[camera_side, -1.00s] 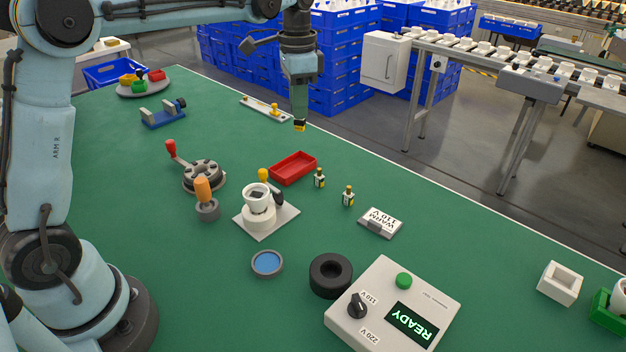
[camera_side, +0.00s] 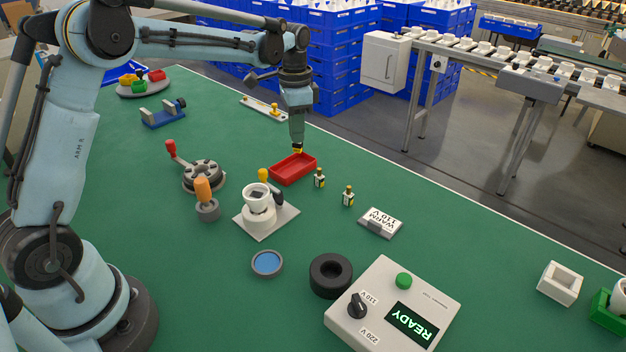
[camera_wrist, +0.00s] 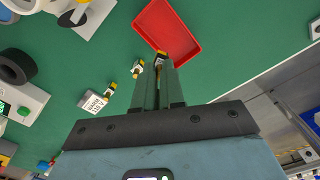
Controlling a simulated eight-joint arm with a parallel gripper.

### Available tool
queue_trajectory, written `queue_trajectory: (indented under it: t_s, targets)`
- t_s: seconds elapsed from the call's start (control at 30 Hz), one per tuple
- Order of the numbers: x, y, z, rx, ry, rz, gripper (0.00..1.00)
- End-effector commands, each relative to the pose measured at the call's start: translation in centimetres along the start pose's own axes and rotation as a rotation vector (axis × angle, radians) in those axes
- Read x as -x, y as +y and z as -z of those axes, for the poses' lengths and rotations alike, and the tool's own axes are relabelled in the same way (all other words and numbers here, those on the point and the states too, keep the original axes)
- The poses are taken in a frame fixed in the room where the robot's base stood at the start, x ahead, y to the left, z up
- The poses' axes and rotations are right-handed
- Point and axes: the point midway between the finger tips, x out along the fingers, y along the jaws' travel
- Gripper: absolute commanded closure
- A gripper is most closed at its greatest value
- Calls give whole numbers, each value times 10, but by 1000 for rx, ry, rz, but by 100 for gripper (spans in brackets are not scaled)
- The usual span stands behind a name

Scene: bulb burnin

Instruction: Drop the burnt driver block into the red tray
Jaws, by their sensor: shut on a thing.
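The red tray (camera_side: 283,176) lies on the green bench, and it shows in the wrist view (camera_wrist: 187,28). My gripper (camera_side: 297,147) points down at the tray's far part, low over it. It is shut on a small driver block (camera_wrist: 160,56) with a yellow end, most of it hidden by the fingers. In the side view only a bit of the block's yellow shows at the fingertips. I cannot tell whether the block touches the tray floor. The visible part of the tray is empty.
Two similar driver blocks (camera_side: 319,178) (camera_side: 348,196) stand upright right of the tray. A white socket stand (camera_side: 262,215) is in front, with a "WARM 110 V" block (camera_side: 380,222) to the right. A crank fixture (camera_side: 203,175) stands left. The bench's far edge is close behind the tray.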

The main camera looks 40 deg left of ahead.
Motion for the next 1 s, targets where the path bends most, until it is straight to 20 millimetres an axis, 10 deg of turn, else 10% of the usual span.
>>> queue_trajectory:
  t_s: [0.27, 0.5, 1.0]
  targets:
    - [-2, 0, 0, 0, 0, 0, 100]
    - [-2, 0, 0, 0, 0, 0, 61]
    - [19, 0, 0, 0, 0, 0, 61]
